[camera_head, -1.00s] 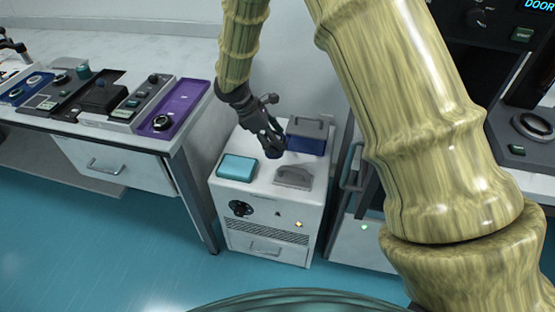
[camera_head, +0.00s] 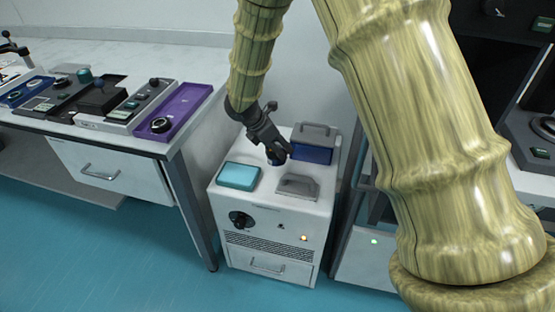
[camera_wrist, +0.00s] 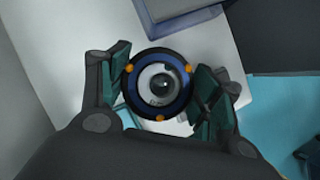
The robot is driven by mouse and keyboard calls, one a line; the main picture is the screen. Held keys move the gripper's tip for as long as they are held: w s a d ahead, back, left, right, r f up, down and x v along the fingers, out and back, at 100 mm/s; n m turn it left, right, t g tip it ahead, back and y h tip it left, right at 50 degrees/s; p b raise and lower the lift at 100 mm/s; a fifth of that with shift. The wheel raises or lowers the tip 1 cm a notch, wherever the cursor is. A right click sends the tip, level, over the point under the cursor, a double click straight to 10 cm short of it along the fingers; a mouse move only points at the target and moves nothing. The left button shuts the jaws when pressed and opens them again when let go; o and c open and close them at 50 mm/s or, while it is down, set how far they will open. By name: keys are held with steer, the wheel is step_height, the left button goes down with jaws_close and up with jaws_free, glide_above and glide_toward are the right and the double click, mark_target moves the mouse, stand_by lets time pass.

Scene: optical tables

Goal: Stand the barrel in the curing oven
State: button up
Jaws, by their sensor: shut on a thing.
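The barrel (camera_wrist: 158,84) is a short round piece with a dark blue rim, orange dots and a glassy centre, seen end-on in the wrist view. My gripper (camera_wrist: 162,88) is shut on it, with a finger on each side. In the head view, my gripper (camera_head: 276,152) is over the top of a white cabinet (camera_head: 225,210), and only a little of the barrel (camera_head: 275,160) shows. The cabinet has a dial, vents and an amber light, and looks like the curing oven. I cannot tell whether the barrel touches its top.
A bench (camera_head: 110,140) with a purple tray (camera_head: 182,112) stands left. Dark equipment (camera_head: 525,150) stands right. The teal floor (camera_head: 100,250) in front is clear.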

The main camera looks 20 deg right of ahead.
mark_target(275, 163)
steer(key=shift+f+b, duration=0.3)
steer(key=shift+f, duration=2.2)
steer(key=o, duration=0.7)
steer(key=shift+f, duration=0.15)
steer(key=shift+o, duration=0.7)
